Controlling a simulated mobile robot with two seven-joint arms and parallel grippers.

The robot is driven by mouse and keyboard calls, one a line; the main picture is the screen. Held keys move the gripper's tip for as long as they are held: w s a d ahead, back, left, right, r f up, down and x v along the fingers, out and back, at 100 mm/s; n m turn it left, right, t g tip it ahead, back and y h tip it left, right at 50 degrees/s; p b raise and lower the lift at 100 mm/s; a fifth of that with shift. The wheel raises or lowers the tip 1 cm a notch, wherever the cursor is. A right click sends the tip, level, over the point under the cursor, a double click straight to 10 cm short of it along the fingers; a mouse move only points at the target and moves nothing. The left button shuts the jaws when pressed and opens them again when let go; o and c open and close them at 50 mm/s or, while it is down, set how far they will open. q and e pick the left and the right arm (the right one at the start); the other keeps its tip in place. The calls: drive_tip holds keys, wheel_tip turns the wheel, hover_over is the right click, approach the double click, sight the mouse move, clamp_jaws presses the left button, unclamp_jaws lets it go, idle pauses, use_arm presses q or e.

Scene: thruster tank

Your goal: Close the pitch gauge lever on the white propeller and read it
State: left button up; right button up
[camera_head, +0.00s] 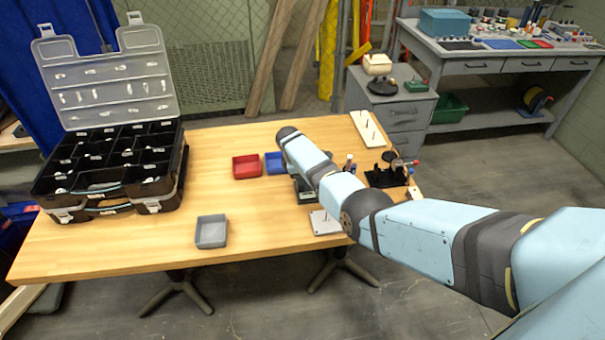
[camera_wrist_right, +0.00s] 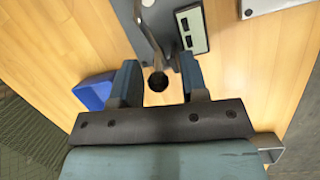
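My right arm reaches in from the right in the head view, and its wrist covers much of the work spot. In the right wrist view my right gripper (camera_wrist_right: 158,72) is open. A thin rod with a dark round knob (camera_wrist_right: 158,83) shows between its two fingers. I cannot tell whether the fingers touch it. The rod lies over a grey block (camera_wrist_right: 143,22), probably part of the pitch gauge. Beside the block is a pale panel with two dark windows (camera_wrist_right: 192,30); no reading is legible. I cannot make out the white propeller. My left gripper is out of view.
A blue bin (camera_wrist_right: 95,91) and a red bin (camera_head: 247,166) stand near the arm. A grey tray (camera_head: 211,232) is at the front, and an open black organizer case (camera_head: 110,165) at left. A black stand (camera_head: 386,175) is at right.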

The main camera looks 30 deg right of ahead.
use_arm(q)
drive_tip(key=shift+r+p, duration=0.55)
drive_tip(key=shift+p, duration=0.05)
use_arm(e)
drive_tip(key=v, duration=1.4)
